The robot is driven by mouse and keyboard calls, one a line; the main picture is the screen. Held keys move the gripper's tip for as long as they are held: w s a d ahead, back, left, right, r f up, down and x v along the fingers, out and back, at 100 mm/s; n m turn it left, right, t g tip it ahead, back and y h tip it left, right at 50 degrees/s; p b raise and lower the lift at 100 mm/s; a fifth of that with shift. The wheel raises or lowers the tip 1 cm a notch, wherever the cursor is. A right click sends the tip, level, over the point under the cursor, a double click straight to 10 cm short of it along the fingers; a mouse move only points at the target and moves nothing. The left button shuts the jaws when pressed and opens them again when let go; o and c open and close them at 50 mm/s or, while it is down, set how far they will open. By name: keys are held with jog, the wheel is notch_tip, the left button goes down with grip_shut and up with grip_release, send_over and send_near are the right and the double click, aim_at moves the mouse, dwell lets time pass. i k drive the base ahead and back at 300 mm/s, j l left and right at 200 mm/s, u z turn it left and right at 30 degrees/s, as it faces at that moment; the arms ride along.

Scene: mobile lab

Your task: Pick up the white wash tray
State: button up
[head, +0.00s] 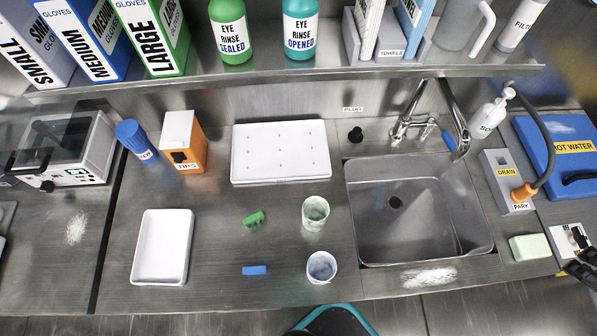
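The white wash tray (186,262) is a shallow, rounded rectangular tray. It lies flat and looks empty on the left part of the steel counter, with its long side running front to back. My gripper (580,262) seems to be the dark part at the right edge, partly cut off, far from the tray. Its fingers are too small and cropped to tell whether they are open or shut.
A flat white board with small holes (280,150) lies behind. A green piece (254,219), a blue block (254,270) and two cups (316,212) (321,267) are right of the tray. The sink (375,235) is further right. A shelf (290,76) overhangs the back.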

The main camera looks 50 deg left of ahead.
aim_at(162, 252)
jog(key=l+u, duration=0.2)
jog(key=u, duration=3.15)
jog(key=i+j+u, duration=0.15)
jog(key=i+j, duration=0.15)
jog(key=j, duration=0.15)
jog(key=k+l+z, duration=0.2)
jog(key=k+z, duration=0.25)
jog(key=i+j+u, duration=0.25)
jog(key=i+u, duration=0.25)
